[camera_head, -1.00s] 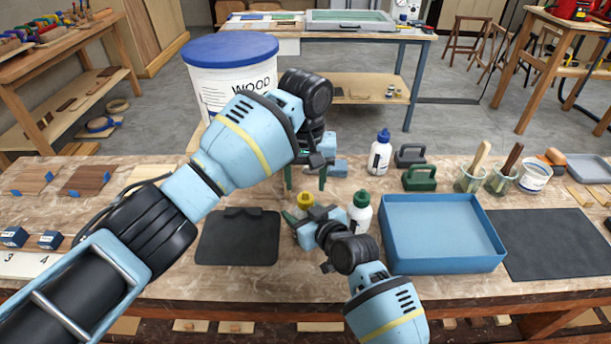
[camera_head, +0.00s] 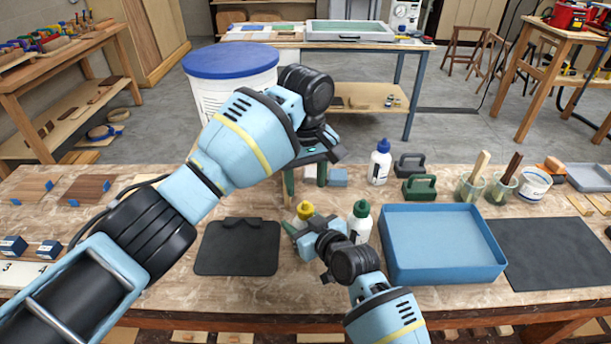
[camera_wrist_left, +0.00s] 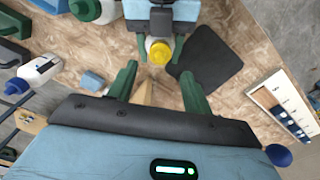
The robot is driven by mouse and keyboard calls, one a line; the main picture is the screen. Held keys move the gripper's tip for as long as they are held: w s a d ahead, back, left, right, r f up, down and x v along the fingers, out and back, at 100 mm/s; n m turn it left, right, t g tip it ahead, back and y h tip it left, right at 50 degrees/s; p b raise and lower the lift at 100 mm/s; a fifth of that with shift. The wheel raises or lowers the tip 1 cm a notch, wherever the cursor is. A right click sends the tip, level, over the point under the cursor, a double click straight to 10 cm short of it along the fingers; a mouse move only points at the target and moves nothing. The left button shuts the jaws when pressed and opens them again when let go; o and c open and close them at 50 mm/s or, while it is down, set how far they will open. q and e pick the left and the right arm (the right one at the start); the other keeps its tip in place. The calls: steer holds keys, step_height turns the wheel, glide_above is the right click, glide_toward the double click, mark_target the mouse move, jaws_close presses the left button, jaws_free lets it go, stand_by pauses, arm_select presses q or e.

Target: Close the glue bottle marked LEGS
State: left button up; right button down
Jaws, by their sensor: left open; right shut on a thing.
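A glue bottle with a yellow cap (camera_head: 305,209) stands on the workbench, its label hidden. It also shows in the left wrist view (camera_wrist_left: 159,52). My right gripper (camera_head: 299,228) is shut on this bottle from the front. My left gripper (camera_head: 306,180) is open and empty behind and above the yellow cap, fingers pointing down. In the left wrist view its green fingers (camera_wrist_left: 158,86) are spread, with the yellow cap beyond them. A bottle with a green cap (camera_head: 361,222) stands just right of the held one. A blue-capped bottle (camera_head: 380,163) stands farther back. No LEGS mark is readable.
A blue tray (camera_head: 440,273) lies to the right, and a dark mat (camera_head: 238,247) to the left. Green (camera_head: 419,188) and dark grey (camera_head: 409,164) handled blocks stand behind the tray. A small blue block (camera_head: 337,178) lies near my left gripper. A large white bucket (camera_head: 215,93) stands behind.

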mark_target(305, 202)
arm_select(q)
step_height(305, 202, down, 7)
steer(key=shift+f, duration=0.15)
stand_by(0.4)
steer(key=c, duration=1)
steer(key=shift+m, duration=1.7)
steer(key=o, duration=1.1)
steer(key=shift+c, duration=0.2)
